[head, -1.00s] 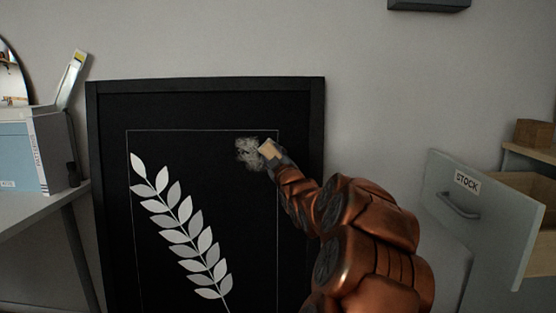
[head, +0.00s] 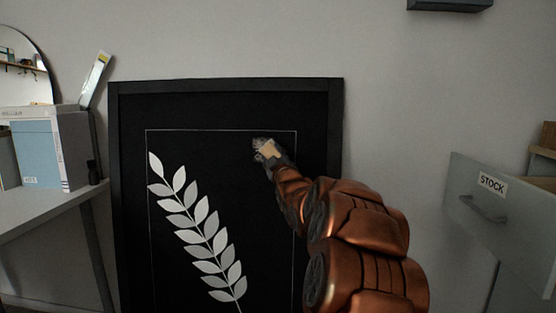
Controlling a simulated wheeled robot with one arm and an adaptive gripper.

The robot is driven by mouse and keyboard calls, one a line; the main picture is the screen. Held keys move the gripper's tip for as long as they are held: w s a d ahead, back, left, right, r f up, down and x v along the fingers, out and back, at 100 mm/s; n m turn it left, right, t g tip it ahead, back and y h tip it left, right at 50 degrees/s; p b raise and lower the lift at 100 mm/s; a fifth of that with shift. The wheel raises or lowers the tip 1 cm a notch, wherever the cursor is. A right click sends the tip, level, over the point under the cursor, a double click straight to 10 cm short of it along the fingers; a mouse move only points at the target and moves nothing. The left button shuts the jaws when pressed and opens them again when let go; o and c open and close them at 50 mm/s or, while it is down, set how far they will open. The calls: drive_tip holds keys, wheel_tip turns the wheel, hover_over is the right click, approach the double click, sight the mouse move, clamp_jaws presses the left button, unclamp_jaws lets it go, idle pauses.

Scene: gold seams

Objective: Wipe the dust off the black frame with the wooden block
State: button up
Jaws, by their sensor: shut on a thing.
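The black frame (head: 335,110) stands against the grey wall, with a thin white inner line and a pale leaf sprig on its black face. My gripper (head: 272,155) is at the upper right of the picture area, shut on the small wooden block (head: 268,149). The block is over the face of the frame; I cannot tell whether it touches. A small grey patch of dust (head: 259,143) shows just above and left of the block. The rest of the patch may be hidden behind the block and gripper. My arm hides the frame's lower right part.
A grey shelf (head: 40,212) at left holds boxes (head: 62,150) and a small dark bottle (head: 93,172). A drawer front marked STOCK (head: 470,215) stands out at right. A dark box (head: 450,4) is on the wall above. The wall between frame and drawer is bare.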

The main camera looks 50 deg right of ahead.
sight(266, 148)
drive_tip(key=shift+w+a+b, duration=0.55)
drive_tip(key=shift+w+a, duration=0.05)
drive_tip(key=shift+w, duration=0.35)
drive_tip(key=shift+w+a+b, duration=0.55)
drive_tip(key=shift+w+a, duration=0.1)
drive_tip(key=shift+w, duration=0.25)
drive_tip(key=shift+w+a+b, duration=0.55)
drive_tip(key=shift+w+a, duration=0.05)
drive_tip(key=shift+w, duration=0.35)
drive_tip(key=shift+r+p, duration=0.6)
drive_tip(key=shift+r, duration=0.45)
drive_tip(key=shift+s+d+p, duration=0.5)
drive_tip(key=shift+s, duration=0.2)
drive_tip(key=shift+s+d+p, duration=0.45)
drive_tip(key=shift+s, duration=0.25)
drive_tip(key=shift+s+d+r+p, duration=0.1)
drive_tip(key=shift+s+d+p, duration=0.25)
drive_tip(key=shift+s+p, duration=0.1)
drive_tip(key=shift+s+d+p, duration=0.55)
drive_tip(key=shift+s+d, duration=0.25)
drive_tip(key=shift+s, duration=0.15)
